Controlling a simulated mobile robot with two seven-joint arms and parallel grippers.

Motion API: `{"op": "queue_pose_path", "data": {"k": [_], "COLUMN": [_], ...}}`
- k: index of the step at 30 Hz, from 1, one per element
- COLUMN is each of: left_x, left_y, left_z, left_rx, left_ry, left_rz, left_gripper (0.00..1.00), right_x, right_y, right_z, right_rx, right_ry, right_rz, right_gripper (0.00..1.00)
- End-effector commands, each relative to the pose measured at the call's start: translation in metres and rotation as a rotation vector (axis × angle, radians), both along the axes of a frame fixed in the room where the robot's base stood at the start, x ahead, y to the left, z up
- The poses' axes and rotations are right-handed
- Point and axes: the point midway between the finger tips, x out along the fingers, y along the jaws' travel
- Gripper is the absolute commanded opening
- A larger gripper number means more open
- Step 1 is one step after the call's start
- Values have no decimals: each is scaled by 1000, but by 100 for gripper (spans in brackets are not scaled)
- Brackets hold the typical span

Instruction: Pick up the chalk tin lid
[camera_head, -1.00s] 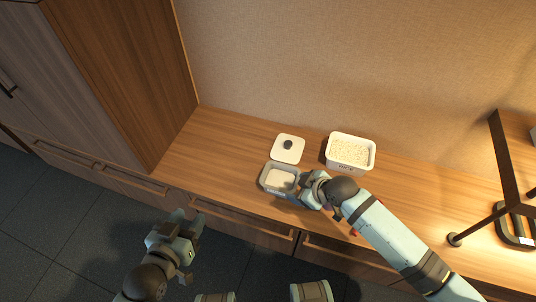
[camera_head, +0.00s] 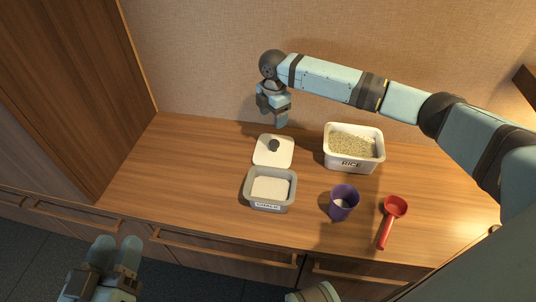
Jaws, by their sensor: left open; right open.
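The chalk tin lid (camera_head: 264,152) is a white rounded square with a dark knob (camera_head: 274,145). It lies flat on the wooden counter, just behind the open grey chalk tin (camera_head: 270,205), which holds white powder and has a label on its front. My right gripper (camera_head: 281,122) is above and behind the lid, pointing down, open and empty, apart from the knob. My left gripper (camera_head: 128,245) is open and empty at the lower left, in front of the counter and away from the lid.
A white rice bin (camera_head: 350,163) full of grains stands right of the lid. A purple cup (camera_head: 343,203) and a red scoop (camera_head: 395,207) are at the front right. A wooden cabinet (camera_head: 60,80) bounds the left; the counter's left part is clear.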

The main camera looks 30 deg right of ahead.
Motion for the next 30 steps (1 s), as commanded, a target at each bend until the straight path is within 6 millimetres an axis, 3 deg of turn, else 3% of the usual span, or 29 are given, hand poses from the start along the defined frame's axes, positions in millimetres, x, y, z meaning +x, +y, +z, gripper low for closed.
{"op": "queue_pose_path", "data": {"k": [1,7,17,21,26,30], "left_x": [0,0,3,10,19,21], "left_y": [0,-1,0,4,10,11], "left_z": [-10,-32,-40,-43,-38,-33], "left_rx": [9,48,83,126,186,200], "left_ry": [15,71,61,-8,-114,-140], "left_rz": [-6,-29,-35,-29,-19,-15], "left_gripper": [46,46,46,46,46,46], "right_x": [-1,-1,-1,-2,-3,-3], "right_y": [0,1,0,-3,-4,-4], "right_z": [-16,-54,-77,-97,-119,-122], "right_rx": [0,2,1,0,0,1], "right_ry": [3,0,-2,-1,-2,-3], "right_rz": [0,-1,-1,-1,-1,-1], "right_gripper": [67,67,67,67,67,67]}}
